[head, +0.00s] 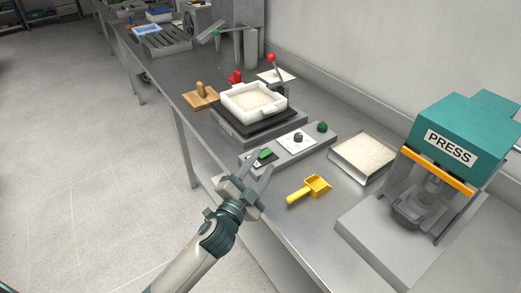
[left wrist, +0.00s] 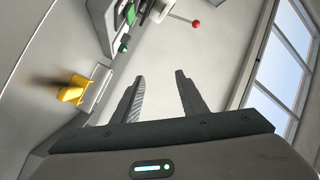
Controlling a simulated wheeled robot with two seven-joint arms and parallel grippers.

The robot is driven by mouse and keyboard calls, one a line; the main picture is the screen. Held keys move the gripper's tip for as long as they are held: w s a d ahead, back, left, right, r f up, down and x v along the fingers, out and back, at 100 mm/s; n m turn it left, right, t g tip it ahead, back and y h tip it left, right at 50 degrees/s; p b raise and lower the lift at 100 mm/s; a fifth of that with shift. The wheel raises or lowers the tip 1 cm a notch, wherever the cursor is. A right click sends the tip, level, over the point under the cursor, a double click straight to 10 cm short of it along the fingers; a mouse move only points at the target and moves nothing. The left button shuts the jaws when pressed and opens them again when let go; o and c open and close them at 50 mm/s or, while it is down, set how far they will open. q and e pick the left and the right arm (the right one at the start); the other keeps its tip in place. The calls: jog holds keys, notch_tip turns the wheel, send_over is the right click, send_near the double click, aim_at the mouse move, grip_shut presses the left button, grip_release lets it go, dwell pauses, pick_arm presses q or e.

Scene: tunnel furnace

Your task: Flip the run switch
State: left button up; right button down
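A grey control strip (head: 284,152) lies on the bench in front of the box-like tray. It carries a green rocker switch (head: 265,154) on a dark plate at its near left end, a dark knob (head: 298,138) on a white plate, and a round green button (head: 322,127) at the far end. No readable label shows which is the run switch. My left gripper (head: 258,171) is just in front of the rocker switch, appearing apart from it. In the left wrist view its fingers (left wrist: 160,78) are spread, with nothing between them. My right gripper is out of view.
A yellow scoop (head: 309,189) lies right of my left gripper. A powder-filled tray (head: 363,157) and the teal press (head: 448,140) stand further right. A white box of powder (head: 253,100) sits behind the strip, near a red-knobbed lever (head: 272,58).

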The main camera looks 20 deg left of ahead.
pick_arm(q)
jog(key=w+d+r+m+g+h, duration=0.1)
jog(key=d+r+m+g+h, duration=0.6)
jog(key=m, duration=0.7)
jog(key=d+r+m+g+h, duration=0.5)
jog(key=d+r+m+h, duration=0.3)
jog(key=m, duration=0.5)
jog(key=w+a+f+m+g+y, duration=0.3)
jog(key=w+a+f+m+y, duration=0.1)
jog(key=a+f+m+y, duration=0.25)
jog(key=w+a+n+y, duration=0.1)
jog(key=w+a+y, duration=0.2)
jog(key=a+y, duration=0.5)
jog(key=a, duration=0.9)
jog(key=shift+w+r, duration=0.2)
jog(key=shift+r, duration=0.2)
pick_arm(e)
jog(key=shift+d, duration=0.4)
